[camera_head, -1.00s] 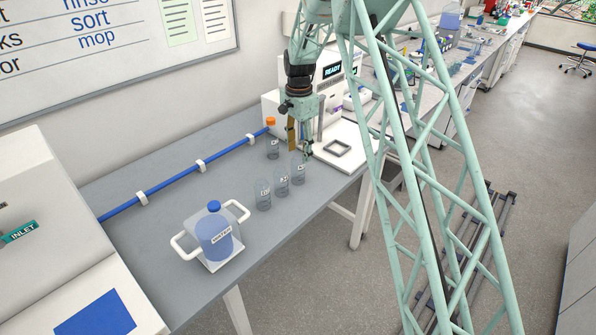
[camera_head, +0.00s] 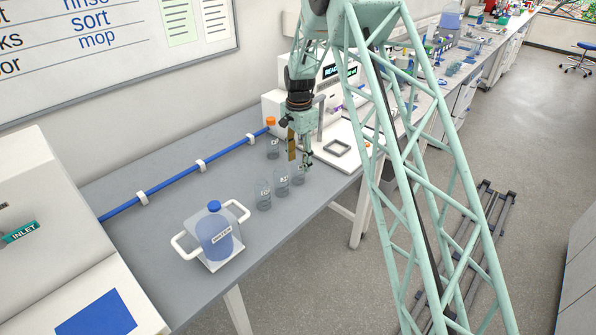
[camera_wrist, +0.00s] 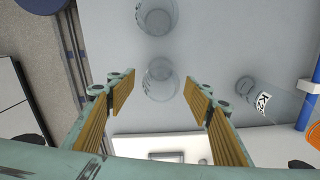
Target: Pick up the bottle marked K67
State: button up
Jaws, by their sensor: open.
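My gripper (camera_head: 299,158) is open and empty above the bench, close to the near right bottle (camera_head: 298,174). In the wrist view, my spread fingers (camera_wrist: 158,92) have that clear bottle (camera_wrist: 160,80) ahead, between their tips. A clear bottle (camera_wrist: 268,100) lies off to the right in the wrist view, with a label that starts with K; the rest is hard to read. It seems to be the bottle (camera_head: 272,149) by the blue pipe in the head view. Two more clear bottles (camera_head: 282,184) (camera_head: 263,194) stand in the front row; their labels are too small to read.
The blue pipe (camera_head: 170,182) with an orange end (camera_head: 270,121) runs along the wall. A white instrument (camera_head: 352,145) stands behind my gripper. A water container (camera_head: 214,237) with white handles is front left. The grey bench (camera_head: 150,215) is clear between.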

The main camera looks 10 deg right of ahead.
aim_at(299, 169)
jog(key=shift+f+p, duration=0.3)
jog(key=shift+f, duration=2.1)
jog(key=c, duration=1)
jog(key=shift+o, duration=0.2)
jog(key=shift+w+r, duration=0.1)
jog(key=shift+r, duration=0.1)
jog(key=shift+r+b, duration=0.3)
jog(key=shift+r, duration=1.25)
jog(key=shift+s+r, duration=0.1)
jog(key=shift+s, duration=0.15)
jog(key=s+a+r+b, duration=0.1)
jog(key=s+b, duration=0.1)
jog(key=s, duration=1.3)
jog(key=shift+s+r, duration=0.2)
jog(key=shift+s, duration=0.05)
